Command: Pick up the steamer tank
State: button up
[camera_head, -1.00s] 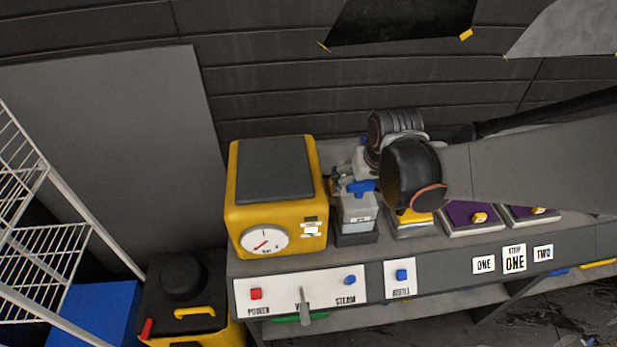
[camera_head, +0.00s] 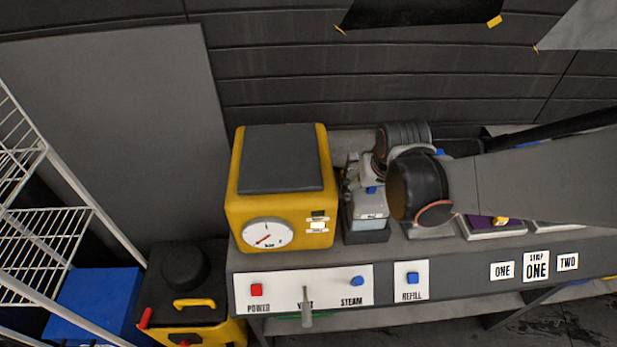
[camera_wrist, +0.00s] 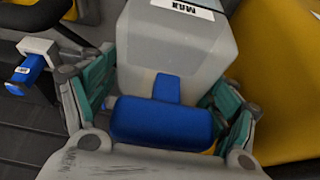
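The steamer tank (camera_head: 369,208) is a pale grey translucent container standing upright in a dark dock on the bench, right of the yellow steamer. In the wrist view the tank (camera_wrist: 180,45) has a label reading MAX, upside down, and a blue handle (camera_wrist: 163,122) on the near side. My gripper (camera_wrist: 165,80) has its teal-padded fingers spread, one on each side of the handle and tank. The fingers are very near the handle; whether they touch it is unclear. In the head view my gripper (camera_head: 365,180) is at the tank's top and partly hides it.
The yellow steamer (camera_head: 245,205) with a gauge stands close on the left of the tank. A control panel (camera_head: 335,290) with red and blue buttons and a lever is on the bench front. Purple pads (camera_head: 478,224) lie to the right. A white wire rack (camera_head: 45,215) is at far left.

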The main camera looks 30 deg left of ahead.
jog(key=shift+s+a, duration=0.2)
jog(key=shift+s, duration=0.1)
jog(key=c, duration=1.2)
jog(key=shift+r, duration=0.1)
